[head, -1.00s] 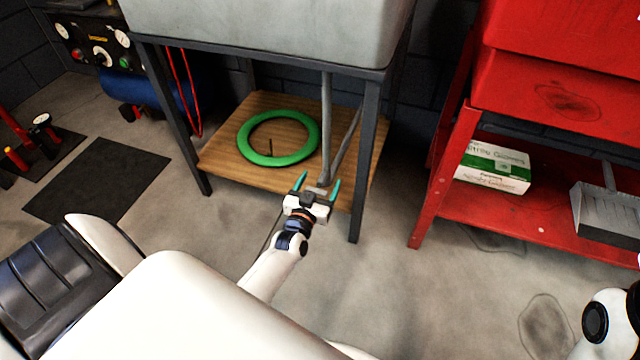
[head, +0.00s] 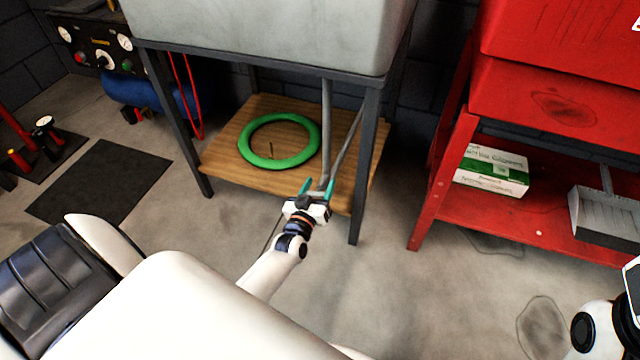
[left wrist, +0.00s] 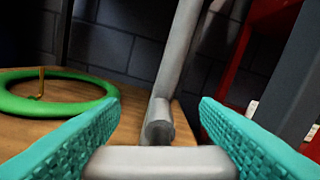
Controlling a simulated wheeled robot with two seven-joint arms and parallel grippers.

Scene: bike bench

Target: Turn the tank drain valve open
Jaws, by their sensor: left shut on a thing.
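The grey tank (head: 270,35) stands on a dark metal frame. A grey drain pipe (head: 326,125) comes down from it; its lower part also shows in the left wrist view (left wrist: 182,50). A grey crossbar, seemingly the valve handle (left wrist: 160,162), lies between the teal fingers at the pipe's lower end. My left gripper (head: 317,187) is at the front edge of the wooden shelf, shut on this handle, with the fingers on its two ends. How far the valve is turned I cannot tell. Only part of my right arm shows at the lower right; its jaws are not visible.
A green ring (head: 243,150) lies on the wooden shelf (head: 225,165), left of the pipe. A frame leg (head: 362,170) stands close to the right of my left gripper. A red shelf unit (head: 440,185) with a green-white box (head: 492,170) is further right. The floor in front is clear.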

